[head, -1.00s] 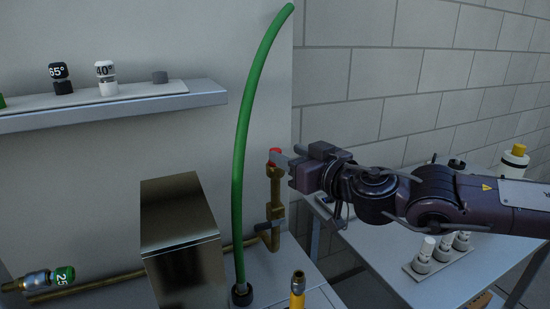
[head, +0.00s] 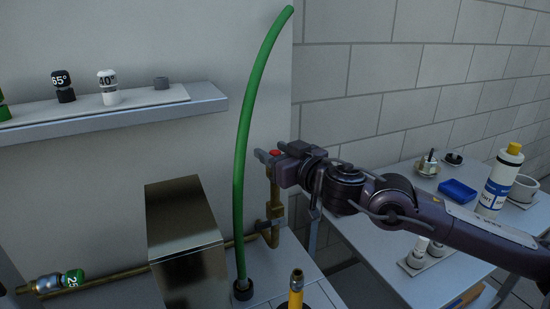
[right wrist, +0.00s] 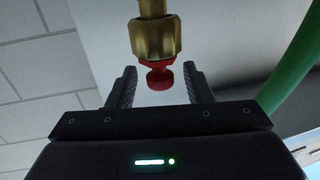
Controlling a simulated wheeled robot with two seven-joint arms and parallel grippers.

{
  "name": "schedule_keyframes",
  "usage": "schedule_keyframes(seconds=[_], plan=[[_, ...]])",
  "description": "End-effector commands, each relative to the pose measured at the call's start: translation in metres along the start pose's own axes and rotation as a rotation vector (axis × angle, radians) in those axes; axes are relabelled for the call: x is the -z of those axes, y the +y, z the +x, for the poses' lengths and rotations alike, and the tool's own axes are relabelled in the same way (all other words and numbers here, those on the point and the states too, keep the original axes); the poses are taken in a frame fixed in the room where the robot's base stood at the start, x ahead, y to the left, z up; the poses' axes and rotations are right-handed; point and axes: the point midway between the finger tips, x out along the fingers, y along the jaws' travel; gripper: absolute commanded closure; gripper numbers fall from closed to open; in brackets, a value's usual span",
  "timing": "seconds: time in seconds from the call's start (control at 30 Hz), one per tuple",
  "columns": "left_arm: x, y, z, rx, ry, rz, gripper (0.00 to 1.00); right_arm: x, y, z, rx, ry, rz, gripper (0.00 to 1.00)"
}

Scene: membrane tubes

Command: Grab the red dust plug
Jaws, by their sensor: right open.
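The red dust plug (right wrist: 160,76) sits in the end of a brass fitting (right wrist: 156,36) in the right wrist view. In the head view the red plug (head: 275,153) shows at the top of the upright brass pipe (head: 274,200). My right gripper (head: 268,155) is at the plug. Its two fingers (right wrist: 160,86) are open, one on each side of the plug, with a gap visible on both sides. My left gripper is not in view.
A tall green tube (head: 241,150) stands left of the pipe. A metal box (head: 184,240) is further left. A shelf (head: 205,97) with knobs is on the wall. The right table (head: 375,255) holds a bottle (head: 501,180) and a blue tray (head: 457,191).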

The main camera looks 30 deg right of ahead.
Motion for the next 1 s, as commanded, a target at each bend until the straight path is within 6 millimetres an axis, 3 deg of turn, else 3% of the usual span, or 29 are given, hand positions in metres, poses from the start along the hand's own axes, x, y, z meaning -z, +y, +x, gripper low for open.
schedule_keyframes(seconds=[0.27, 0.6, 1.0], plan=[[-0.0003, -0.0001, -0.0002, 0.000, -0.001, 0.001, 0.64, -0.0003, -0.0005, 0.0006, 0.001, 0.000, -0.001, 0.55], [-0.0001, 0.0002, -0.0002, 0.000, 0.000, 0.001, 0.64, -0.0003, -0.0006, 0.0005, 0.001, 0.000, -0.001, 0.99], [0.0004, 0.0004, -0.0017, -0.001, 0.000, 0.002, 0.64, 0.0048, -0.0006, 0.0004, 0.001, 0.002, 0.000, 0.99]])
